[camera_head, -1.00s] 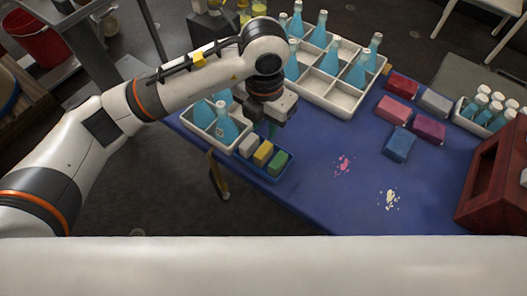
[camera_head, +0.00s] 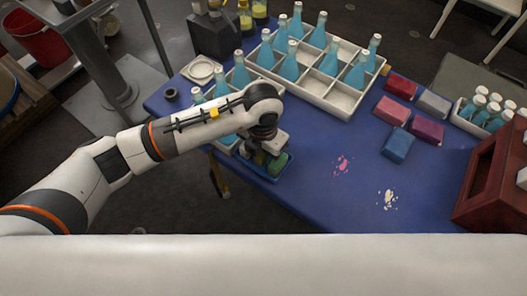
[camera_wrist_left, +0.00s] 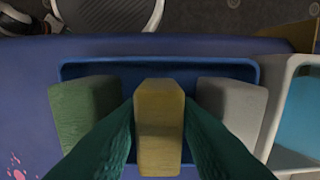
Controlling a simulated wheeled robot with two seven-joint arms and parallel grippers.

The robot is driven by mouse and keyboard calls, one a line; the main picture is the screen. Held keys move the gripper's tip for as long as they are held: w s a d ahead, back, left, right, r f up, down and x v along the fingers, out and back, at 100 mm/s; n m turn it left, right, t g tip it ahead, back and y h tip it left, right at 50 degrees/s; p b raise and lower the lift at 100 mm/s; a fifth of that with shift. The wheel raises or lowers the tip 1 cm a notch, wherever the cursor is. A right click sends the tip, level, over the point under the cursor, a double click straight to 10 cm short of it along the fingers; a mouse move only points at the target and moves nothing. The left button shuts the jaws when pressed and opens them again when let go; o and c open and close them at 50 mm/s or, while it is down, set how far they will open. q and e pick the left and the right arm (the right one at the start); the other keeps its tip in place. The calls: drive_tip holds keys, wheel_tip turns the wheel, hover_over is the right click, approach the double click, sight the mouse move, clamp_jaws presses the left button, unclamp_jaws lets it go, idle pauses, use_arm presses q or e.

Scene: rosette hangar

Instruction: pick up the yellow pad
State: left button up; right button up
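The yellow pad (camera_wrist_left: 159,125) stands in a small blue tray (camera_wrist_left: 180,70), between a green pad (camera_wrist_left: 84,110) and a pale grey pad (camera_wrist_left: 231,108) in the left wrist view. My left gripper (camera_wrist_left: 159,115) is lowered over the tray. Its two teal fingers lie on either side of the yellow pad, with narrow gaps showing, so it looks open around the pad. In the head view, my left gripper and wrist cover most of the yellow pad, and the green pad (camera_head: 277,164) shows beside them. My right gripper is not in view.
A white divided crate (camera_head: 340,98) with blue bottles stands behind the tray. Red, pink, purple, blue and grey blocks (camera_head: 398,145) lie to the right. A dark red wooden box (camera_head: 483,185) stands at far right. The blue table's middle (camera_head: 325,150) is clear except for small stains.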

use_arm(q)
drive_tip(key=c, duration=0.6)
drive_tip(key=shift+r, duration=0.1)
wheel_tip(320, 180, up, 10)
drive_tip(key=shift+f, duration=0.1)
